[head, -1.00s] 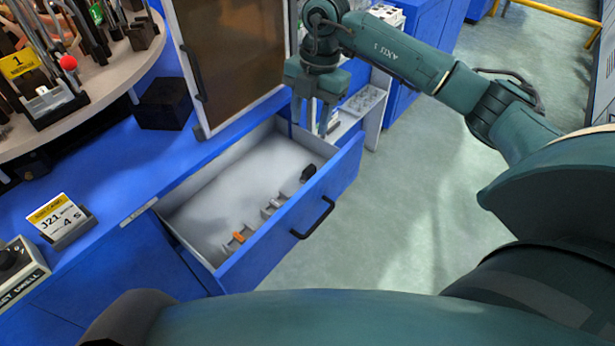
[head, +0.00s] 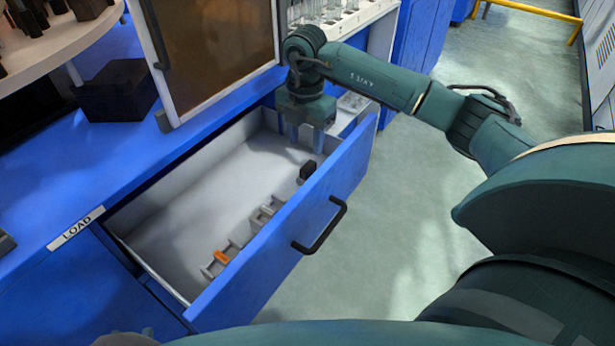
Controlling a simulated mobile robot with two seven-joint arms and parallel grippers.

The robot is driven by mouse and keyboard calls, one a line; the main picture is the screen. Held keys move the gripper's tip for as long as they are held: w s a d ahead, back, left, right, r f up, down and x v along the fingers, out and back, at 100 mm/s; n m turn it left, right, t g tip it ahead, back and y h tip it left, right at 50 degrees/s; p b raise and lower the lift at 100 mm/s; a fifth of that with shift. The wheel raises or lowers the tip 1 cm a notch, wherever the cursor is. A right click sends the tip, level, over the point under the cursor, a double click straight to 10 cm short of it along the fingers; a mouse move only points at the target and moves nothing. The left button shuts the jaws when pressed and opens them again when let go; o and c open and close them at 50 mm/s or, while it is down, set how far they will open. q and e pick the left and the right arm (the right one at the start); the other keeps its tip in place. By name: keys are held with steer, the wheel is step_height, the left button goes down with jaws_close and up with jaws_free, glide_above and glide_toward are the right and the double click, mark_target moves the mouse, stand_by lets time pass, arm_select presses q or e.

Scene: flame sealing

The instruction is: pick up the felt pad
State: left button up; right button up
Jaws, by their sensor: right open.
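An open drawer (head: 170,205) of a blue cabinet holds a row of small items along its front wall. A small black item (head: 307,170), which may be the felt pad, stands nearest my right gripper; I cannot tell for sure. My right gripper (head: 306,146) points down over the far right end of the drawer, open and empty, just behind the black item in the picture. Its fingertips appear apart from the item. My left gripper is not in view.
An orange piece (head: 222,257) in a grey holder and another grey holder (head: 264,213) sit along the drawer front. The drawer's handle (head: 322,228) sticks out. A brown-paned door (head: 215,50) stands behind. The drawer's left part is clear.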

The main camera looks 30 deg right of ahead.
mark_target(308, 166)
step_height(308, 166, down, 2)
steer(key=shift+f, duration=0.1)
steer(key=f, duration=0.1)
steer(key=f+b, duration=0.1)
steer(key=f, duration=0.2)
steer(key=shift+s+d+f+b, duration=0.1)
steer(key=shift+s+f+b, duration=0.25)
steer(key=shift+f, duration=0.3)
arm_select(q)
steer(key=shift+w+d+t, duration=0.15)
steer(key=shift+w+t, duration=0.3)
steer(key=shift+t, duration=0.35)
arm_select(e)
jaws_close()
